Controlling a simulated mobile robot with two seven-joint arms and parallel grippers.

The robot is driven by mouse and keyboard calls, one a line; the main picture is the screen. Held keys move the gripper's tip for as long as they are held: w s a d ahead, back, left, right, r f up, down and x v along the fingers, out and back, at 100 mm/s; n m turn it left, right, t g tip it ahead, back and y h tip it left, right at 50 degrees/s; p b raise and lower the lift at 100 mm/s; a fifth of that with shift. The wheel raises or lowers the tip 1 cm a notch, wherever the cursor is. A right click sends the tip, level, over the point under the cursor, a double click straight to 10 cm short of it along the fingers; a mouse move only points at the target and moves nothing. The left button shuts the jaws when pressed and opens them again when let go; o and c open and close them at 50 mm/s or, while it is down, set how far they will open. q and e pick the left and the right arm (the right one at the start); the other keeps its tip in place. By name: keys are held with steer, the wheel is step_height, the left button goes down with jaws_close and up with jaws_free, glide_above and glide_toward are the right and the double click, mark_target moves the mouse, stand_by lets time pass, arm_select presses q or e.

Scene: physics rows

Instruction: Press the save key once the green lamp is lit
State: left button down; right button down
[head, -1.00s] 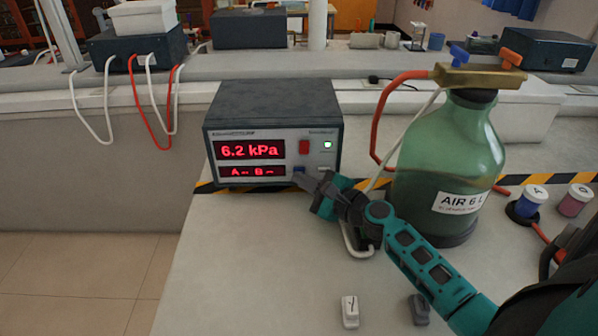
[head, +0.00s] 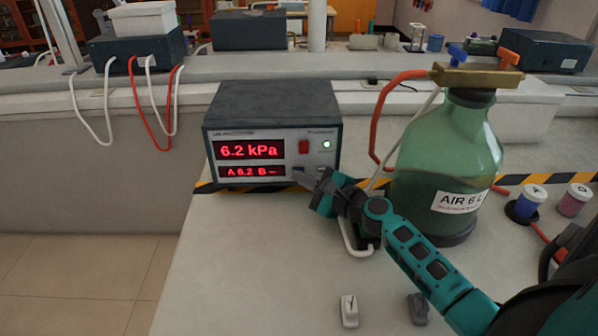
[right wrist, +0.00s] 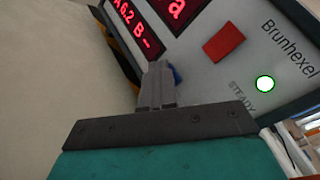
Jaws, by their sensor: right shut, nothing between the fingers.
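The pressure meter (head: 262,125) stands on the bench, showing 6.2 kPa above and "A 6.2 B --" below. Its green lamp (head: 326,144) is lit; it also glows in the right wrist view (right wrist: 265,84), by the word STEADY. A small blue key (head: 298,169) sits low on the panel. In the right wrist view the blue key (right wrist: 174,74) is partly hidden behind my fingers; its label is not readable. My right gripper (head: 304,177) is shut and empty, with its tips right at this key. I cannot tell whether they touch. My left gripper is not in view.
A red switch (head: 303,147) is above the blue key. A green glass bottle (head: 450,160) labelled AIR with a brass valve top stands right of the meter, close to my right arm. Two small clips (head: 349,311) (head: 419,309) lie in front. The bench's front left is clear.

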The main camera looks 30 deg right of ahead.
steer(key=shift+w+d+r, duration=0.15)
steer(key=shift+d+r, duration=0.1)
steer(key=shift+r, duration=0.05)
steer(key=shift+a, duration=0.1)
steer(key=shift+s+a+f, duration=0.3)
steer(key=shift+s+a, duration=0.1)
steer(key=shift+s, duration=0.15)
steer(key=shift+s+a, duration=0.1)
steer(key=shift+s, duration=0.05)
steer(key=shift+s+a+p, duration=0.2)
steer(key=shift+s+a, duration=0.2)
steer(key=shift+s, duration=0.3)
steer(key=shift+s+a+p, duration=0.15)
steer(key=shift+s+a, duration=0.3)
steer(key=shift+s, duration=0.2)
steer(key=shift+s+a+p, duration=0.2)
steer(key=shift+s+a, duration=0.2)
steer(key=shift+s, duration=0.3)
steer(key=shift+a, duration=0.1)
